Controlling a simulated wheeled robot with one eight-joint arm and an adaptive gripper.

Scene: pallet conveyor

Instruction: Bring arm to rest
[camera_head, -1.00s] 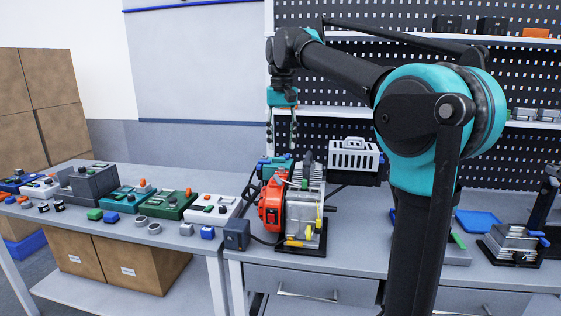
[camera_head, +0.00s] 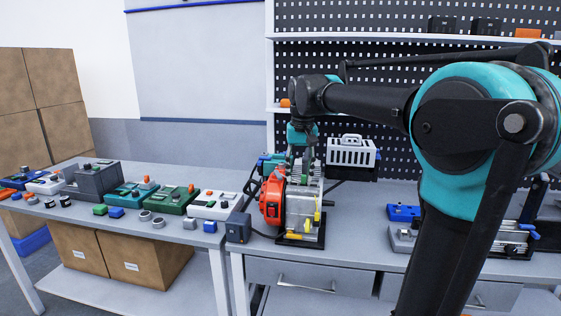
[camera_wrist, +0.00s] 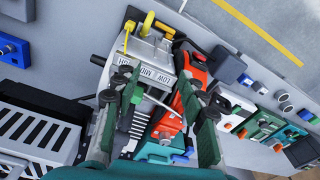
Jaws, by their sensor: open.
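My gripper (camera_head: 303,158) hangs fingers-down just above the grey machine with a red-orange housing (camera_head: 272,198) on the workbench. In the wrist view my gripper (camera_wrist: 153,80) has its two green fingers spread apart. The machine's grey block (camera_wrist: 150,58), marked "LOW MID HIGH", shows between and beyond them, with yellow knobs on it. A thin metal lever (camera_wrist: 158,103) shows between the fingers; I cannot tell whether a finger touches it. Nothing is visibly held.
A white slotted box (camera_head: 352,152) stands right behind the machine. Several control boxes, including a green one (camera_head: 165,200), line the left table. A grey fixture (camera_head: 508,240) sits on the bench at right. Pegboard shelves rise behind. Air above the left table is clear.

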